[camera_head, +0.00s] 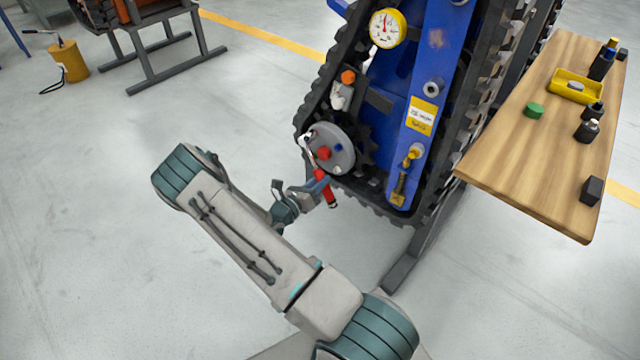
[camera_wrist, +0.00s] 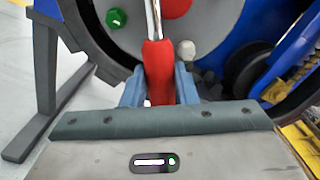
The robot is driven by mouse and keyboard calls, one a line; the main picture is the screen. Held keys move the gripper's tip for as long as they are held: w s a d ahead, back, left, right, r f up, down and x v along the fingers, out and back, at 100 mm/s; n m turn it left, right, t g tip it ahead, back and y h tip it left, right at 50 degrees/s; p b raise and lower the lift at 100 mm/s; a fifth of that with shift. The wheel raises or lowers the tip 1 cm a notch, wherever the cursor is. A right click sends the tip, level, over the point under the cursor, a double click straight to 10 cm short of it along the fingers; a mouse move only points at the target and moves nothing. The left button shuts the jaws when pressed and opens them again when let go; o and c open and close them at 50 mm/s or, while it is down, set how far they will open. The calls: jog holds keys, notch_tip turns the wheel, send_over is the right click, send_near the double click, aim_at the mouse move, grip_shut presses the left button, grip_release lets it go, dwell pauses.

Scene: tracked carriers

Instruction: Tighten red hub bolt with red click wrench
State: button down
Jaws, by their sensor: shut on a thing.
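The red click wrench (camera_head: 326,188) has a red handle and a bright metal shaft. It stands against the grey hub disc (camera_head: 342,146) of the blue tracked carrier. My gripper (camera_head: 311,190) is shut on its handle, which also shows in the wrist view (camera_wrist: 159,72) between the two fingers (camera_wrist: 160,85). The shaft runs up across the hub face. The red hub bolt (camera_head: 324,153) sits on the disc, close to the shaft; it is a large red shape at the top of the wrist view (camera_wrist: 174,6). Whether the wrench head is seated on a bolt is unclear.
A gauge (camera_head: 388,28) is above. A wooden table (camera_head: 535,150) with small items stands right.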

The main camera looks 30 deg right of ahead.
jog(key=shift+w+a+f+m, duration=0.1)
jog(key=shift+w+m, duration=0.1)
jog(key=shift+m, duration=0.1)
jog(key=shift+w+a+f+m+b, duration=0.2)
jog(key=shift+w+f+m+b, duration=0.05)
jog(key=shift+w+m+b, duration=0.3)
jog(key=shift+w+f, duration=0.1)
jog(key=shift+w+a+f+m+b, duration=0.1)
jog(key=shift+w+a+m+b, duration=0.1)
jog(key=shift+w+m+b, duration=0.35)
jog(key=shift+w+f, duration=0.1)
jog(key=shift+w+a+m+b, duration=0.25)
jog(key=shift+w+m+b, duration=0.25)
jog(key=shift+m, duration=0.1)
